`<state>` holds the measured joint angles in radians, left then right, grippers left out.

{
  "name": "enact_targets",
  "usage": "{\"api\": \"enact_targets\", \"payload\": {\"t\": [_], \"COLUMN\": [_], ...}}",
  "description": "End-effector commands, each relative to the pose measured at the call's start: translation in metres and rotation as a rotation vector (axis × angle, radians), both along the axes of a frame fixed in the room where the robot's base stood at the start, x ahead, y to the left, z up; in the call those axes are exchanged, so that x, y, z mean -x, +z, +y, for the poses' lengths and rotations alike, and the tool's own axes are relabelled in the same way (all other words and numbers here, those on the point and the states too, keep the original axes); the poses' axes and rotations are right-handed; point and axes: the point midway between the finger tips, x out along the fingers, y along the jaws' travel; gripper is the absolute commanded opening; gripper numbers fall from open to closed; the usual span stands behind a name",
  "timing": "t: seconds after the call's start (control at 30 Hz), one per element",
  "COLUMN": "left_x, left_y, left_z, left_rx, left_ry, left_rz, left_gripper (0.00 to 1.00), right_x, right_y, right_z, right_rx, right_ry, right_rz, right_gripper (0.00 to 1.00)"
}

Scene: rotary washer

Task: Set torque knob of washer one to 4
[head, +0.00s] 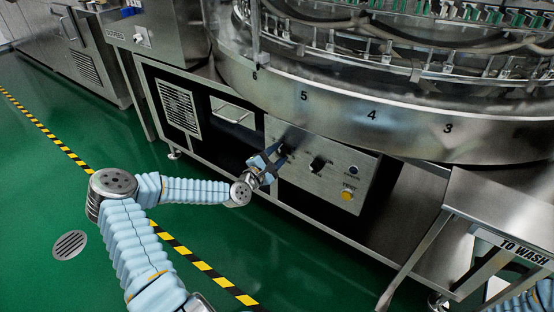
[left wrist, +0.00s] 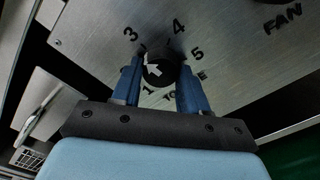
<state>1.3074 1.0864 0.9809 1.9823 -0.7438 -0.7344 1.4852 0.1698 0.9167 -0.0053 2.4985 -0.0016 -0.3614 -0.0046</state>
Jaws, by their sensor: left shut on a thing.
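The torque knob (left wrist: 160,68) is black and round with a white arrow, on the washer's metal control panel (head: 325,178). In the left wrist view the arrow points up and left, on the side of the 3; its exact setting is hard to tell. The 3, 4, 5 and 1 show around the knob; the label below is partly hidden. My left gripper (left wrist: 160,82) is shut on the knob, one blue finger on each side. In the head view my left gripper (head: 276,156) reaches the panel's left part and mostly covers the knob. My right gripper is out of view.
A second black knob (head: 318,163) sits right of the torque knob, with a yellow button (head: 346,195) farther right. The washer's round numbered rim (head: 372,114) overhangs the panel. A metal table marked TO WASH (head: 510,208) stands at the right. The green floor at left is open.

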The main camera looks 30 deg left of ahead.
Motion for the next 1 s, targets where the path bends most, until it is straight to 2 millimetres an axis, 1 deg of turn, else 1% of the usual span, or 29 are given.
{"api": "enact_targets", "payload": {"t": [0.03,0.7,1.0], "left_x": [0.0,0.0,0.0], "left_y": [-0.003,-0.002,-0.002], "left_z": [-0.002,-0.001,-0.002], "left_rx": [-0.045,-0.679,-0.936], "left_ry": [-0.004,-0.005,-0.005], "left_rz": [-0.002,-0.052,-0.072], "left_gripper": [0.13,0.13,0.13], "right_x": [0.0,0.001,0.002], "right_y": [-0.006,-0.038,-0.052], "right_z": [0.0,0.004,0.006], "right_rx": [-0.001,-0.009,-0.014], "right_ry": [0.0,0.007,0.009], "right_rz": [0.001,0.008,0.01], "right_gripper": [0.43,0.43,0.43]}}
